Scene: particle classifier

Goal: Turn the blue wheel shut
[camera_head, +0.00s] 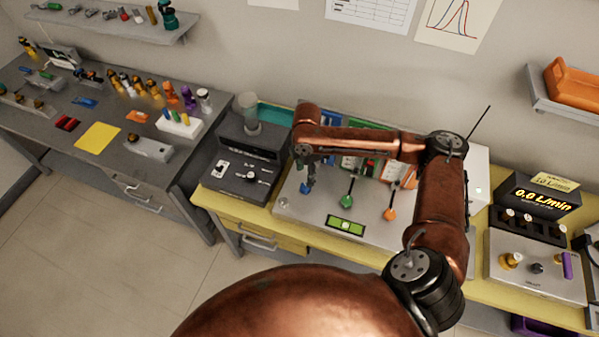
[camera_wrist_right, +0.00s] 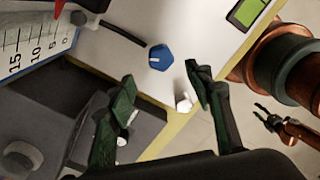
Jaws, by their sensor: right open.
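The blue wheel (camera_head: 305,188) is a small faceted knob with a white mark, on the light grey panel (camera_head: 330,235) of the classifier. In the right wrist view the blue wheel (camera_wrist_right: 160,57) shows beyond the fingertips, between their lines and apart from them. My right gripper (camera_head: 312,172) is just above the wheel in the head view. The right gripper (camera_wrist_right: 160,90) is open and empty in the wrist view. A graduated scale (camera_wrist_right: 25,45) stands beside the wheel. My left gripper is not seen in the head view; a small gripper (camera_wrist_right: 268,115) shows at the right of the wrist view.
A green knob (camera_head: 347,201) and an orange knob (camera_head: 390,214) sit to the right on the same panel. A dark device (camera_head: 240,165) stands close on the left. A green display (camera_head: 346,226) lies at the panel's front.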

